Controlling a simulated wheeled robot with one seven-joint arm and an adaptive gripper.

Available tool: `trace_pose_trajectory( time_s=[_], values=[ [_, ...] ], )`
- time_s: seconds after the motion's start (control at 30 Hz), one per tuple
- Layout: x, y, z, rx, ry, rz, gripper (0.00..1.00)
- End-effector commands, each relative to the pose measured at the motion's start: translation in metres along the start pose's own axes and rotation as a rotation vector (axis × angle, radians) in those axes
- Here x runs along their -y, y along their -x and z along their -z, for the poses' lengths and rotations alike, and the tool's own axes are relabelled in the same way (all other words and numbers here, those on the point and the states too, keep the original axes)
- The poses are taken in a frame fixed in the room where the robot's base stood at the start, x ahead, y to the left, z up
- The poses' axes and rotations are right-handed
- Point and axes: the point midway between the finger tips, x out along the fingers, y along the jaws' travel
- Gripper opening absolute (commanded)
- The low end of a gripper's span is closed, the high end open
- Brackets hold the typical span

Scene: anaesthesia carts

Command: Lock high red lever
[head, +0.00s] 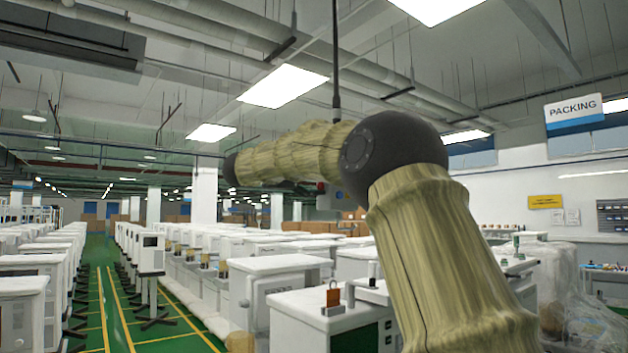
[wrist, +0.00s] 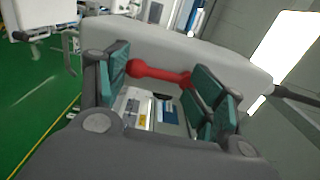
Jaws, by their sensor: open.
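The red lever (wrist: 157,73) shows in the wrist view as a short red bar with a round knob at its left end. It lies across the gap between the green-padded fingers of my gripper (wrist: 160,82). The knob is close to the left pad and the other end is close to the right pads. I cannot tell whether either pad touches it. My gripper is open. A pale grey rounded body (wrist: 190,48) spans behind the lever. In the head view I cannot make out the lever or my gripper with certainty; my arm crosses the centre and right.
White carts (head: 300,263) stand in long rows at the left and centre of the head view. A green aisle (head: 100,300) with yellow lines runs between them. A plastic-wrapped item (head: 580,290) stands at the right, below the packing sign (head: 574,110).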

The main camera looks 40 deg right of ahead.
Motion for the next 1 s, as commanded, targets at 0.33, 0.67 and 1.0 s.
trace_pose_trajectory(
  time_s=[0.33, 0.67, 1.0],
  values=[
    [0.004, 0.001, 0.001, 0.001, -0.004, 0.004, 0.90],
    [0.001, 0.007, 0.000, 0.000, 0.000, 0.002, 0.90],
    [0.002, 0.064, 0.000, 0.002, -0.001, 0.003, 0.90]
  ],
)
